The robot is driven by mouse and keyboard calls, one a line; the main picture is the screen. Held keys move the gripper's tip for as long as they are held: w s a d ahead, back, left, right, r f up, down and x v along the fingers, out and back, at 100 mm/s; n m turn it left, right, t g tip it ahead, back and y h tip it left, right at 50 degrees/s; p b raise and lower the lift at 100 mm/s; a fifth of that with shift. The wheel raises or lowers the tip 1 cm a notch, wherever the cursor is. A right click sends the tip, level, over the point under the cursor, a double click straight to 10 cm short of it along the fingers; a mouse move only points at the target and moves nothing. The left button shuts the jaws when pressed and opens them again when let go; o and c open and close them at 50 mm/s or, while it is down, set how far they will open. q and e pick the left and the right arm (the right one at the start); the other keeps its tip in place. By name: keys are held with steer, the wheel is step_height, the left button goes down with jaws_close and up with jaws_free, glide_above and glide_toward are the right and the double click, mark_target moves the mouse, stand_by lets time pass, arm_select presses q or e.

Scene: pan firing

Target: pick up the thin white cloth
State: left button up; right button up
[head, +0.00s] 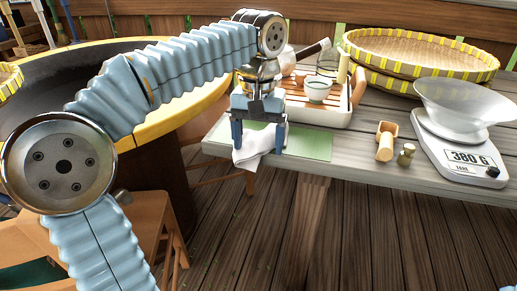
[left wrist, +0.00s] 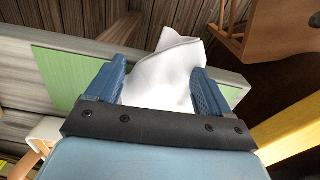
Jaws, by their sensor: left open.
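My left gripper (head: 261,150) points down over the cloth in the head view. In the left wrist view, the cloth (left wrist: 165,72) shows between the two blue fingers of my left gripper (left wrist: 157,85), which are apart. Part of the cloth is hidden by the gripper. I cannot tell whether the fingers touch it. My right gripper is not in view.
A wooden tea tray (head: 330,118) with a cup (head: 318,89) stands behind the gripper. A wooden scoop (head: 386,141), a small brass weight (head: 406,154) and a scale (head: 458,150) are to the right. Woven trays (head: 420,50) lie at the back. A large dark pan (head: 50,85) is at left.

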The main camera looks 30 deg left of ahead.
arm_select(q)
jaws_close()
stand_by(0.8)
step_height(320, 180, up, 12)
steer(key=p, duration=0.9)
